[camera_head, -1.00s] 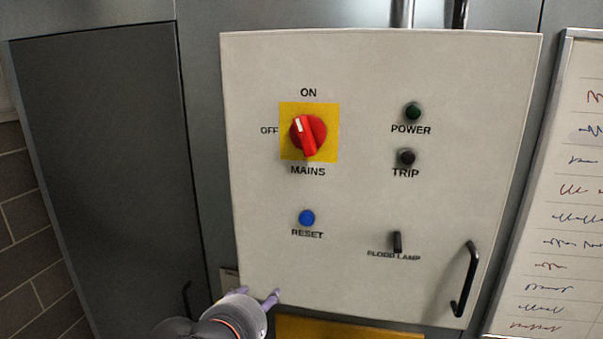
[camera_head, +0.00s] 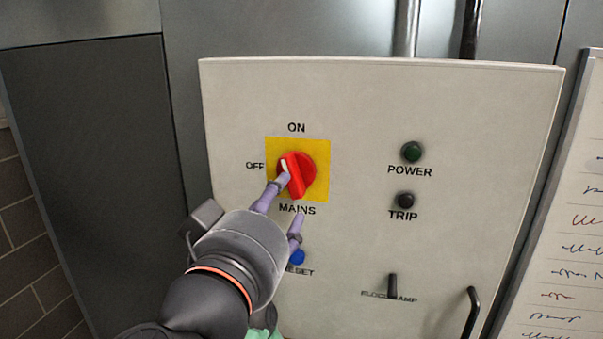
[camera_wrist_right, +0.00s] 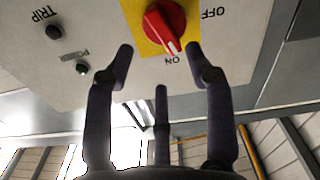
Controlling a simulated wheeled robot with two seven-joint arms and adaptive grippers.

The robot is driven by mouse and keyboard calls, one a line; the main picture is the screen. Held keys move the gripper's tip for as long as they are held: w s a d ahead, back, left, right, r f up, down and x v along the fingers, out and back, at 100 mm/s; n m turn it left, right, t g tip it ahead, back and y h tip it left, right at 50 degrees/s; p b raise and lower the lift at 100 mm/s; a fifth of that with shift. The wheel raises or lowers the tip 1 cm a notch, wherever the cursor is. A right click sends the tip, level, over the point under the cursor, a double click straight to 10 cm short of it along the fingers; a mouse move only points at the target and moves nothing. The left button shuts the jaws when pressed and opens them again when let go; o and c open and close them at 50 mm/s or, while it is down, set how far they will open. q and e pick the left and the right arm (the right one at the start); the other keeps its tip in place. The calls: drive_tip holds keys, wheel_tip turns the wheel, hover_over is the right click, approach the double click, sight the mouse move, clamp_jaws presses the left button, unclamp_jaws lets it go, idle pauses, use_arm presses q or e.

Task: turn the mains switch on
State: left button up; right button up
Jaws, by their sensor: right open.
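The mains switch (camera_head: 303,176) is a red rotary knob on a yellow square plate (camera_head: 318,150) on a pale panel. Its white pointer mark is at the upper left, tilted from ON towards OFF and nearer ON. My right gripper (camera_head: 290,197) is open just in front of the knob's lower part, one finger at its lower left, the other below it. In the right wrist view, the knob (camera_wrist_right: 164,22) lies beyond and between the open fingertips (camera_wrist_right: 160,52); I cannot tell whether they touch it. My left gripper is not in view.
The blue reset button (camera_head: 298,257) is partly behind a right finger. The power lamp (camera_head: 411,152) looks dark green, and the trip lamp (camera_head: 405,200) dark. A flood lamp toggle (camera_head: 392,285) and black handle (camera_head: 472,312) are lower right. A written board (camera_head: 575,220) stands at right.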

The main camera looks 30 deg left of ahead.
sight(294, 182)
drive_tip(key=p+x, duration=0.3)
drive_tip(key=x, duration=0.5)
drive_tip(key=shift+w, duration=0.1)
drive_tip(key=shift+w+a, duration=0.15)
drive_tip(key=shift+w, duration=0.3)
clamp_jaws()
